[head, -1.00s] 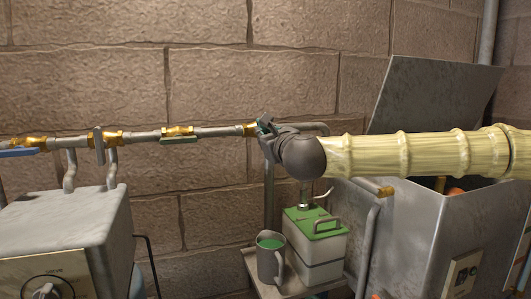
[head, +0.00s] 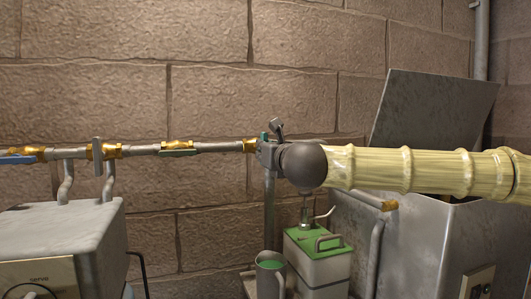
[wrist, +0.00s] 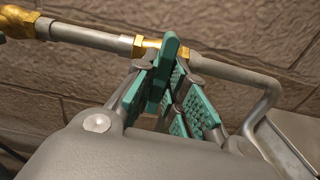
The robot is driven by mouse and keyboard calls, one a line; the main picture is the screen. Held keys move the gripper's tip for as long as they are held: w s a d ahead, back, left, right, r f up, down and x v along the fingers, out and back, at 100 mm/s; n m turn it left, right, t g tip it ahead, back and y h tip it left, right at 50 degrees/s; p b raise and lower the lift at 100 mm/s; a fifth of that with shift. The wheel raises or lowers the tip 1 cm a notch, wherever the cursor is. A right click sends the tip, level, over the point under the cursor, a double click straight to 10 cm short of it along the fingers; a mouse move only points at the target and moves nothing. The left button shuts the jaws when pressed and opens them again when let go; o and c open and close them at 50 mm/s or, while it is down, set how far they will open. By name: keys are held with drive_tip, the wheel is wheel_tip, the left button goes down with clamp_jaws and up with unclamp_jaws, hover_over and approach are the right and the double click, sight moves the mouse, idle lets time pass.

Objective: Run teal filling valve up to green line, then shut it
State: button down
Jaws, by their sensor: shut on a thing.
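The teal filling valve's lever (wrist: 168,55) stands across the grey pipe, beside brass fittings, in the wrist view. My gripper (wrist: 170,108) is shut on this lever, with a teal ribbed pad on each side of it. In the head view my gripper (head: 267,148) is at the right end of the pipe and hides most of the valve. A grey jug (head: 268,285) stands below, with green liquid (head: 271,264) visible at its top. Its lower part is cut off by the frame. I cannot make out a green line.
Left along the pipe are a green-handled valve (head: 178,152), a grey-handled valve (head: 97,155) and a blue-handled valve (head: 18,159). A green-topped can (head: 320,270) stands right of the jug. A metal box with a raised lid (head: 433,110) is at right, a grey unit (head: 65,230) at left.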

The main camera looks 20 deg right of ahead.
drive_tip(key=shift+r, duration=0.1)
drive_tip(key=c, duration=1.5)
unclamp_jaws()
drive_tip(key=shift+d, duration=0.1)
drive_tip(key=s, duration=1.2)
drive_tip(key=shift+d, duration=0.2)
